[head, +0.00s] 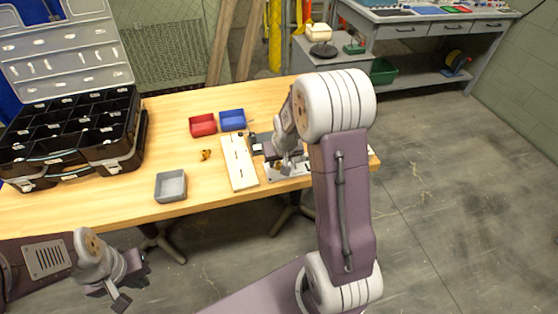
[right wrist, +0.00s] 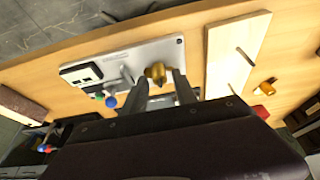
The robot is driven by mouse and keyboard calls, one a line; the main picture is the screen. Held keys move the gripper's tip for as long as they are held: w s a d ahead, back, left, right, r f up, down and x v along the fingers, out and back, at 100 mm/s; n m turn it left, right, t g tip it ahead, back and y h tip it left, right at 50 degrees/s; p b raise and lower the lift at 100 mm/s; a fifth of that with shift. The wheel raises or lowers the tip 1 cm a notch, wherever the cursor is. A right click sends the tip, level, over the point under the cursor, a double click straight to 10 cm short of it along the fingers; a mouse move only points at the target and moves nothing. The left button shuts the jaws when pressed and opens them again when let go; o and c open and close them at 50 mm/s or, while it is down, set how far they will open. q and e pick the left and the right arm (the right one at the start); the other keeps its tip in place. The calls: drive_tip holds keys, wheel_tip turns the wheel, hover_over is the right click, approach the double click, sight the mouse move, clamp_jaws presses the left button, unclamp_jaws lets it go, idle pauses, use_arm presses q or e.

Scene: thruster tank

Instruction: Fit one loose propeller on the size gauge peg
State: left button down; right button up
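A loose brass-orange propeller (head: 206,155) lies on the wooden table left of a pale board (head: 240,172). The board carries several dark pegs and also shows in the right wrist view (right wrist: 222,60), with the loose propeller (right wrist: 266,87) beside it. My right gripper (right wrist: 159,76) is over a light plate (right wrist: 125,53) right of the board. Its fingers stand apart with a brass piece (right wrist: 156,73) between or just beyond their tips; contact does not show. How this piece is supported is unclear. My left gripper (head: 133,284) is open and empty, off the table's front edge.
A red bin (head: 203,125), a blue bin (head: 232,120) and a grey bin (head: 171,187) stand on the table (head: 130,204). A black compartment case (head: 70,140) fills the left. A dark device with coloured knobs (right wrist: 110,101) is close to my right gripper.

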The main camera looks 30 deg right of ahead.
drive_tip(key=shift+r, duration=0.1)
drive_tip(key=p+v, duration=0.2)
drive_tip(key=v, duration=0.2)
drive_tip(key=p+v, duration=0.1)
drive_tip(key=v, duration=0.3)
drive_tip(key=w+p+v, duration=0.1)
drive_tip(key=p+v, duration=0.1)
drive_tip(key=v, duration=0.2)
drive_tip(key=shift+d+r+p, duration=0.1)
drive_tip(key=shift+r+p, duration=0.25)
drive_tip(key=shift+r, duration=0.15)
idle(0.4)
